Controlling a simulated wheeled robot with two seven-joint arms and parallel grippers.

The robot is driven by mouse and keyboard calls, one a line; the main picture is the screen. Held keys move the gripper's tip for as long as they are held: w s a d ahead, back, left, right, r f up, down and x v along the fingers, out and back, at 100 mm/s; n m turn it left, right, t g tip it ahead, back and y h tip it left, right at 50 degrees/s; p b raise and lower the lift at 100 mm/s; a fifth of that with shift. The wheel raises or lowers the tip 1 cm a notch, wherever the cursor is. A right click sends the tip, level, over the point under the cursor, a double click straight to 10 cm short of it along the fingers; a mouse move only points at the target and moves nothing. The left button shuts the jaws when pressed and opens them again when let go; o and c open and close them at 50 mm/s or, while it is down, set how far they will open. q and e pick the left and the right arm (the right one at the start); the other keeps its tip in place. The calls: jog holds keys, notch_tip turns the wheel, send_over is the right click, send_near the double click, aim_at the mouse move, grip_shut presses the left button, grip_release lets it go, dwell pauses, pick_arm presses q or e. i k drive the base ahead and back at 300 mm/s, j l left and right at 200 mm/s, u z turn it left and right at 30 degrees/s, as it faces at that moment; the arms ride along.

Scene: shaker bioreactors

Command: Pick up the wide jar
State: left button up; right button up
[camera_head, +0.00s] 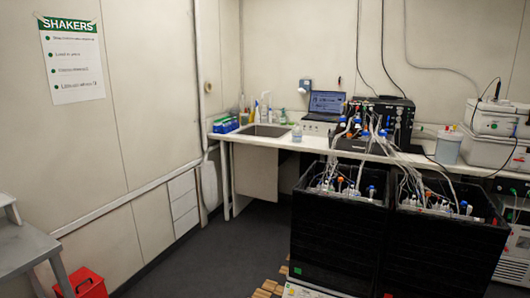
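A wide, greyish, translucent jar-like container (448,148) stands upright on the right part of the white counter, left of the white stacked instruments. It is the only wide jar shape I can make out, and tubing passes close in front of it. A small clear bottle (297,133) stands on the counter near the sink and is much narrower. Neither of my grippers is in view, and nothing is seen touching the jar.
Two large black boxes (335,238) with tubes and bottles stand in front of the counter (262,143). A laptop (325,106), a sink (265,130) and a black device (388,115) are behind. A red bin (88,285) and grey table (25,245) are at left. Dark floor (205,255) lies clear between.

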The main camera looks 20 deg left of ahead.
aim_at(296, 134)
jog(key=i+j+u, duration=1.1)
jog(key=i, duration=0.55)
jog(key=i+u, duration=0.25)
jog(key=i, duration=0.6)
jog(key=i+z, duration=0.35)
jog(key=i, duration=0.2)
jog(key=i+j+z, duration=0.3)
jog(key=i, duration=0.25)
jog(key=i+z, duration=0.2)
jog(key=z, duration=0.25)
jog(key=i+z, duration=0.25)
jog(key=z, duration=0.15)
jog(key=i+j+z, duration=0.1)
jog(key=z, duration=0.35)
jog(key=i+j+z, duration=0.2)
jog(key=z, duration=0.2)
jog(key=i+j+z, duration=0.7)
